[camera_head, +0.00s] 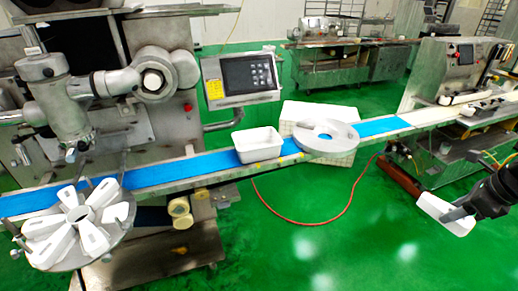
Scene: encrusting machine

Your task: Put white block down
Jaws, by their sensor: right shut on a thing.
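My right gripper (459,213) comes in from the right edge and is shut on a white block (436,207). The block is elongated and tilted, held above the green floor in front of the right-hand machine. Dark arm parts show behind the gripper. Several similar white blocks (51,245) sit in a ring on a round metal disc (120,236) at the lower left, far from my gripper. My left gripper is out of view.
A blue conveyor belt (203,167) crosses the picture. A white tray (259,145) and a round grey disc (326,135) stand along it, with a white crate (298,110) behind. A control panel (246,74) is above. A red hose (318,223) lies on open green floor.

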